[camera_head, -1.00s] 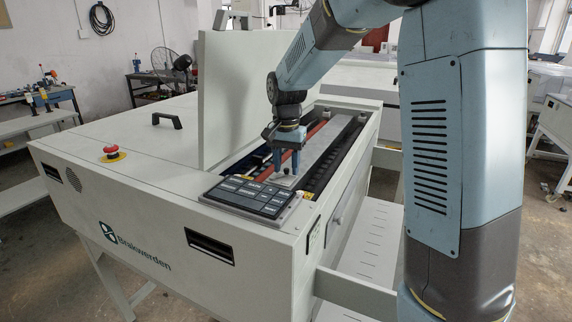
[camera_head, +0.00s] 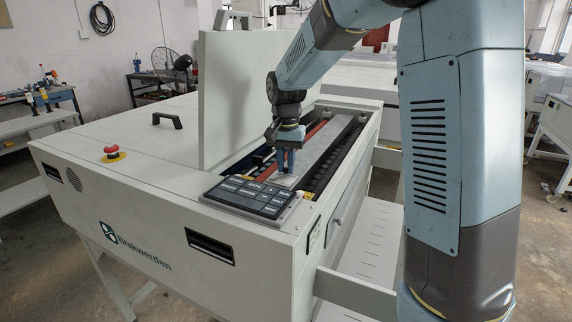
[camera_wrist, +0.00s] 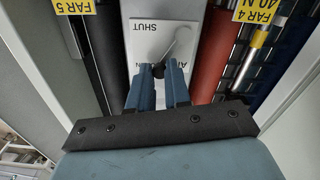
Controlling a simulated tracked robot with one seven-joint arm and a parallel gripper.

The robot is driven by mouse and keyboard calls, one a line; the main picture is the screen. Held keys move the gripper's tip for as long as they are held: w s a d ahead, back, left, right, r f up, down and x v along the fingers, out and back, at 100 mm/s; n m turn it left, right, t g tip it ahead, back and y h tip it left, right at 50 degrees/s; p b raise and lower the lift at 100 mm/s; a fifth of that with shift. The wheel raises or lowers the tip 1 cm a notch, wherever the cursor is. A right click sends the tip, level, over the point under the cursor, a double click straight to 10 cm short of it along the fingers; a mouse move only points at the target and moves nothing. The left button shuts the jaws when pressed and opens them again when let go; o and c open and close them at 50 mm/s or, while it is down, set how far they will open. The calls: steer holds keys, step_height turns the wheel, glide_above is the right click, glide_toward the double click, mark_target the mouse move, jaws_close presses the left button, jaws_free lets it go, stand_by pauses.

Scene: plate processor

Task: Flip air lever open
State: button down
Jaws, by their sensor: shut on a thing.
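The air lever (camera_wrist: 172,50) is a thin pale handle on a light plate (camera_wrist: 145,25) in the wrist view. It slants from a pivot at the upper right down to a dark knob (camera_wrist: 158,71). The word SHUT is printed on the plate to the left of the lever; other lettering is partly hidden by my fingers. My gripper (camera_wrist: 159,72) is shut on the knob end, with one blue finger on each side. In the head view my gripper (camera_head: 286,172) points down just behind the keypad, and its fingers hide most of the lever.
A dark keypad panel (camera_head: 250,195) lies in front of my gripper. The raised lid (camera_head: 222,100) stands to the left of the open bay. A red roller (camera_wrist: 211,55) and a black roller (camera_wrist: 107,60) flank the plate. A red stop button (camera_head: 110,150) is at far left.

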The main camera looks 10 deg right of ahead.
steer(key=shift+w+a+n, duration=0.1)
steer(key=shift+n, duration=0.3)
steer(key=c, duration=1.1)
jaws_free()
step_height(320, 180, up, 14)
steer(key=shift+w+f, duration=0.1)
steer(key=shift+f, duration=0.05)
